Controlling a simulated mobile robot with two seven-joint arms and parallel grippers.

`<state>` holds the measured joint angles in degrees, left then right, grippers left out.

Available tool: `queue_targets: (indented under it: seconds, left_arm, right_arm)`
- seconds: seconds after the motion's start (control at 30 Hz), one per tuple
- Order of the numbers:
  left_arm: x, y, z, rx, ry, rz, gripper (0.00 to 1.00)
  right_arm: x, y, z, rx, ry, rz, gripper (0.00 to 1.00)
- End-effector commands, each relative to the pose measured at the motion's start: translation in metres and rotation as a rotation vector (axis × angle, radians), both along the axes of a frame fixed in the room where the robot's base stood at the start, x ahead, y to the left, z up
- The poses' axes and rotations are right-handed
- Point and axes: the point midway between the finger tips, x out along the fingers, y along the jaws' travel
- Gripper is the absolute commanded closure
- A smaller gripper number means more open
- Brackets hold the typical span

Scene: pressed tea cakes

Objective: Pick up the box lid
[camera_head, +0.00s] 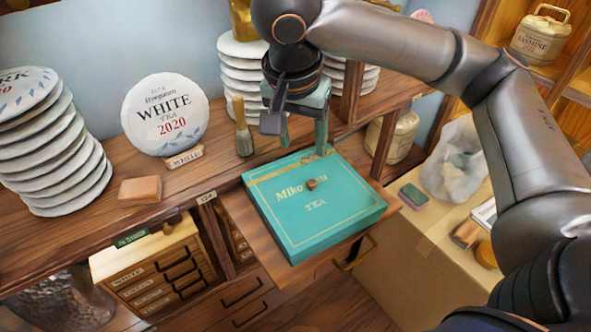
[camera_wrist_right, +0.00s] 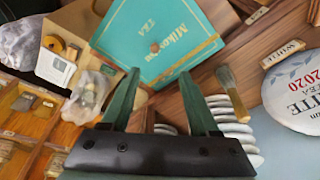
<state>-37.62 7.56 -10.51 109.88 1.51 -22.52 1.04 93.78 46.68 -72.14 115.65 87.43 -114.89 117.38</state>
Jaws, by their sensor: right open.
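The teal box lid (camera_head: 312,208) with gold lettering lies flat on the box on the pulled-out wooden board below the shelf. A small brown knob sits near its middle. The lid also shows at the top of the right wrist view (camera_wrist_right: 158,38). My right gripper (camera_head: 303,150) is open and empty, with its green fingers pointing down by the lid's back edge. In the right wrist view its fingers (camera_wrist_right: 158,98) are spread wide, with the lid beyond them. Whether a finger touches the lid I cannot tell. My left gripper is out of view.
A brush (camera_head: 243,130) stands on the shelf left of my right gripper. A round white tea cake (camera_head: 167,115) stands behind a small label. Stacks of wrapped cakes (camera_head: 60,150) fill the left. A cardboard box (camera_head: 410,255) with small items is at the right.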

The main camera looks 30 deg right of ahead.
Motion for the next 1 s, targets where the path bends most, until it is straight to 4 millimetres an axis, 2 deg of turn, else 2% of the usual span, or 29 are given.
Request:
queue_targets:
  seconds: [0.13, 0.37, 0.67, 1.0]
  left_arm:
    - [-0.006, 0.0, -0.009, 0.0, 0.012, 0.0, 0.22]
    - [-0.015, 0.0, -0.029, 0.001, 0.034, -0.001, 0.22]
    - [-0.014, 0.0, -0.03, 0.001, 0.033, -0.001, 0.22]
    - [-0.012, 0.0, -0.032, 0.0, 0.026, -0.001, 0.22]
  right_arm:
    - [0.0, -0.005, -0.011, -0.007, 0.004, -0.011, 0.38]
    - [0.006, -0.012, -0.051, -0.004, 0.004, -0.009, 0.38]
    - [0.01, -0.019, -0.073, -0.005, 0.0, -0.008, 0.38]
    - [0.011, -0.03, -0.116, -0.005, 0.0, -0.007, 0.38]
